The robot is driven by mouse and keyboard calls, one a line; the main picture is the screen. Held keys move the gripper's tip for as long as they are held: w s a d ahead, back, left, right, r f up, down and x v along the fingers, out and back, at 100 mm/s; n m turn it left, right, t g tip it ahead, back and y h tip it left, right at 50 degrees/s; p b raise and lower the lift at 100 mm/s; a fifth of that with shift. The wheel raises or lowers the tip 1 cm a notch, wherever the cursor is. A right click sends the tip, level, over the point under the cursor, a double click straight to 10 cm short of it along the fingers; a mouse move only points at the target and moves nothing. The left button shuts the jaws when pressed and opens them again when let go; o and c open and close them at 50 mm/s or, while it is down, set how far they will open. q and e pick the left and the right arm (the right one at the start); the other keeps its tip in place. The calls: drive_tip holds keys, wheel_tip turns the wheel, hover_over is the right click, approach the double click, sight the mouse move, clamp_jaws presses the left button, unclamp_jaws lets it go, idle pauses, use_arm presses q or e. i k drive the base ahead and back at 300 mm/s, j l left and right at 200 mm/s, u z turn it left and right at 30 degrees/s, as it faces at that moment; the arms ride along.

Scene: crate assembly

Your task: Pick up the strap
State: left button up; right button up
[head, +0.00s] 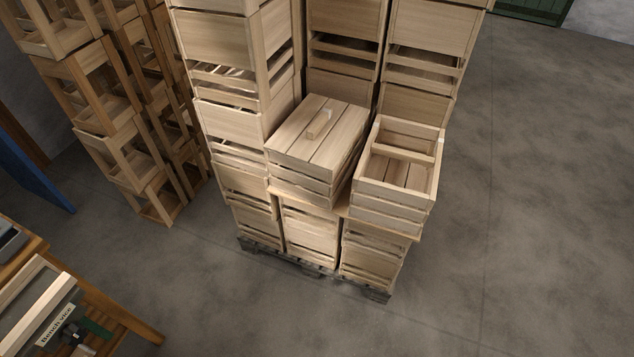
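In the head view I cannot clearly make out a strap. A small green strip (97,328) lies beside a dark object (73,334) on the wooden workbench (130,322) at the lower left. The strip is cut off and too small to tell whether it is the strap. Neither of my grippers can be made out in the view.
A lidded crate (312,172) and an open crate (396,215) top the low front of a stack on a dark pallet (377,293). Taller crate columns stand behind. Crate frames (120,150) are piled left. The grey floor (540,200) is clear on the right.

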sight(91, 325)
drive_tip(key=k+j+z, duration=0.1)
drive_tip(key=k+j, duration=0.15)
drive_tip(key=k, duration=0.2)
drive_tip(key=k+j+z, duration=0.1)
drive_tip(key=k, duration=0.4)
drive_tip(key=k+j+z, duration=0.1)
drive_tip(key=k+j, duration=0.15)
drive_tip(key=k, duration=0.2)
drive_tip(key=u, duration=1.55)
drive_tip(key=i+l, duration=0.1)
drive_tip(key=i, duration=0.1)
